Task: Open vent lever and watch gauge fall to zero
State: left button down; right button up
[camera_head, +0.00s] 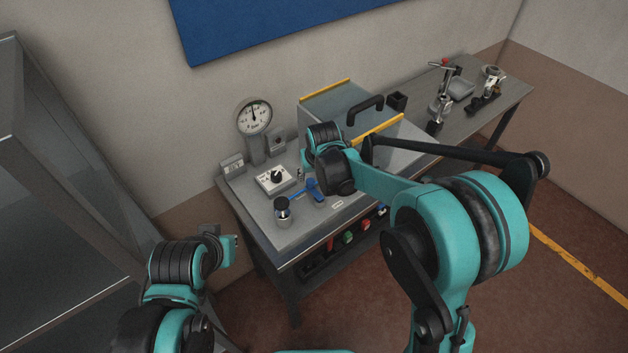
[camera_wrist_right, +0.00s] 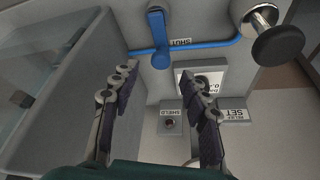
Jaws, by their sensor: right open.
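The round pressure gauge (camera_head: 253,116) stands on a post at the back of the bench; its needle points roughly straight up, away from the ends of the scale. The blue vent lever (camera_head: 312,187) is on a blue pipe on the bench top. In the right wrist view the lever (camera_wrist_right: 157,35) lies across the pipe (camera_wrist_right: 205,46), beside a SHUT label. My right gripper (camera_wrist_right: 160,72) is open and empty, its fingertips just short of the lever; in the head view my wrist mostly hides it. My left arm is low at the left, its jaws unclear (camera_head: 213,231).
A metal cylinder with a black knob (camera_head: 282,212) stands beside the pipe. A white dial box (camera_head: 274,179) is near the gauge. A clear-sided box with a black handle (camera_head: 365,108) is behind my right arm.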

aim_at(310, 181)
jog(key=b+x, duration=0.1)
jog(key=x, duration=0.4)
jog(key=shift+a, duration=0.1)
jog(key=shift+c, duration=0.2)
grip_shut()
